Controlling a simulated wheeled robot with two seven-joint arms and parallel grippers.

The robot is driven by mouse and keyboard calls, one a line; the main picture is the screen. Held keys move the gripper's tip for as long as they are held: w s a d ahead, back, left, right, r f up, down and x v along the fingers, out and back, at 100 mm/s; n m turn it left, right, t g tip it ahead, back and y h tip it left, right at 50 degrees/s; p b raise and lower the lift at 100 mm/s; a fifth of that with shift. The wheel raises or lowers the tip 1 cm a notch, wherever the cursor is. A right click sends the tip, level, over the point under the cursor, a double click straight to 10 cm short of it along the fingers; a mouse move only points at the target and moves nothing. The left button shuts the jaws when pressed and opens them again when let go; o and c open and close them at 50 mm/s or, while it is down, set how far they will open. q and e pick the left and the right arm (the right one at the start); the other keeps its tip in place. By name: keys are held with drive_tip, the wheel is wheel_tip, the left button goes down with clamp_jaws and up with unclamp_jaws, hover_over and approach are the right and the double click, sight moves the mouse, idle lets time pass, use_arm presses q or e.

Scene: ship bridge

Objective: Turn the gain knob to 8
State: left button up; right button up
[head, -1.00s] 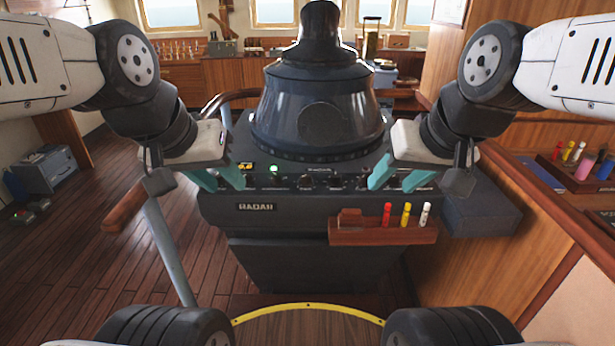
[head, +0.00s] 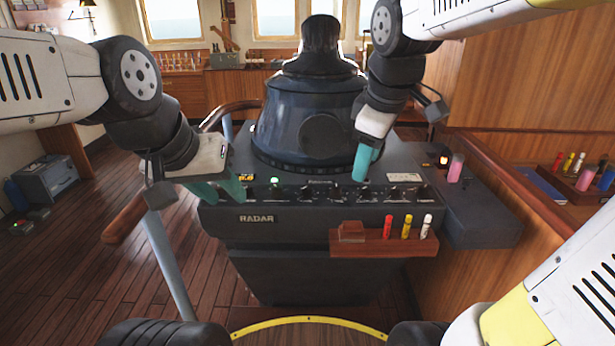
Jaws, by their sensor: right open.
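The radar console (head: 325,225) stands in front of me, with a row of small dark knobs (head: 308,190) along its front panel. Their labels are too small to read, so I cannot tell which is the gain knob or where it points. My right gripper (head: 364,168) is above the panel, right of the middle, with its teal fingers pointing down; it is open and apart from the knobs as far as I can see.
A dark viewing hood (head: 310,110) rises from the console. A wooden rack (head: 375,243) with red, yellow and white markers hangs on the front. A pink cup (head: 455,168) and small lamp stand on the right side shelf. A wooden handrail (head: 125,218) is at left.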

drive_tip(key=w+a+f+n+g, duration=0.25)
drive_tip(key=w+a+n, duration=0.35)
drive_tip(key=w+n, duration=0.35)
drive_tip(key=n+g, duration=0.1)
drive_tip(key=n, duration=1)
hover_over(307, 186)
drive_tip(key=shift+m, duration=0.25)
drive_tip(key=f, duration=0.5)
drive_tip(key=shift+s+d+f, duration=0.15)
drive_tip(key=shift+s+d, duration=0.1)
drive_tip(key=shift+w+f, duration=0.1)
drive_tip(key=shift+f, duration=0.2)
drive_tip(key=f, duration=0.7)
drive_tip(key=shift+a+f, duration=0.2)
clamp_jaws()
